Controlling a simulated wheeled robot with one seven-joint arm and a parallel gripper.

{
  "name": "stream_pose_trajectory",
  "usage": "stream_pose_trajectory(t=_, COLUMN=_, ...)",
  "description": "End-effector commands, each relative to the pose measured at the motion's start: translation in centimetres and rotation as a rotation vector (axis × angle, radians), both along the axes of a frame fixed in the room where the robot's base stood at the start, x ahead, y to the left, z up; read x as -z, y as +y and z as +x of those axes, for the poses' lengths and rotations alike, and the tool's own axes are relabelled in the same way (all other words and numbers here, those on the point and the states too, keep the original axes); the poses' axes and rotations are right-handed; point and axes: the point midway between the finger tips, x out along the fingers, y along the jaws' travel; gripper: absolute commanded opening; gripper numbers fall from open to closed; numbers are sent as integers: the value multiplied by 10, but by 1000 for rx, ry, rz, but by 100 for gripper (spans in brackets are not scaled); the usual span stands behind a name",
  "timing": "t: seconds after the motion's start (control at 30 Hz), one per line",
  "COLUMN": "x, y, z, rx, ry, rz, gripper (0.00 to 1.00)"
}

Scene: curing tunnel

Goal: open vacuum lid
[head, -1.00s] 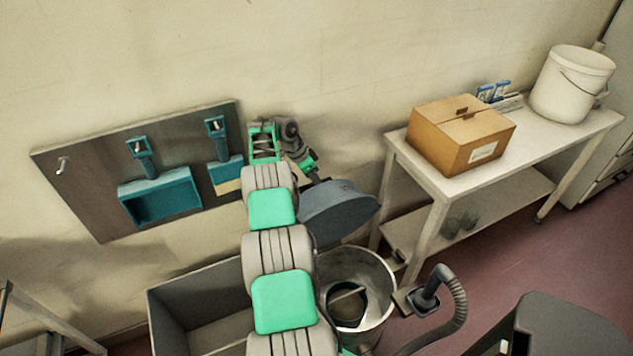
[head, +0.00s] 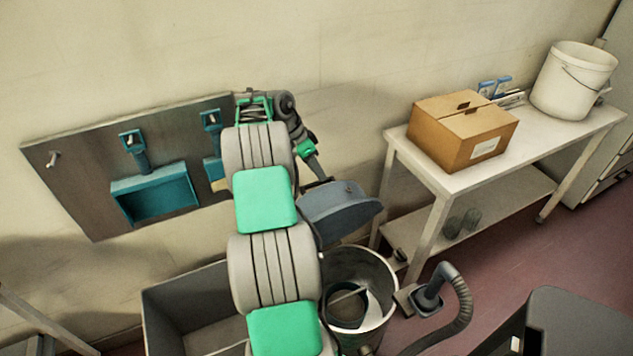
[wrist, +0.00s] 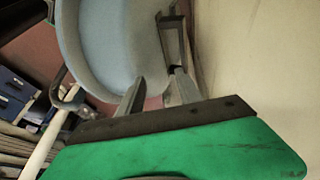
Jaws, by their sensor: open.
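The vacuum lid (head: 342,213) is a dark grey-blue rounded cover. It stands tilted up above the open metal drum (head: 378,315) of the vacuum, and the drum's mouth is uncovered. In the wrist view the lid's pale concave side (wrist: 112,45) fills the upper middle, with a bracket-like part (wrist: 174,40) at its right edge. My gripper (head: 321,180) is at the lid's upper wall-side edge. In the wrist view my gripper's two fingers (wrist: 157,82) are apart, close to the lid's edge. I cannot tell whether they touch it.
A hose with a floor nozzle (head: 430,295) is right of the drum. A grey bin (head: 165,310) stands left. A steel table (head: 408,150) at right carries a cardboard box (head: 460,135) and a white bucket (head: 572,85). A tool board (head: 85,165) hangs on the wall.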

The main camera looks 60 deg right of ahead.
Motion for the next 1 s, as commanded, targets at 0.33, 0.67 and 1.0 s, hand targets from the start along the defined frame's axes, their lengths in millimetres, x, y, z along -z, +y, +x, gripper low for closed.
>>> stream_pose_trajectory(t=0.33, x=-25, y=51, z=-30, rx=-1, ry=-2, rz=-2, gripper=42)
stream_pose_trajectory(t=0.67, x=-33, y=65, z=-39, rx=0, ry=0, rz=0, gripper=42)
stream_pose_trajectory(t=1.0, x=-48, y=102, z=-2, rx=-214, ry=-14, rz=31, gripper=23)
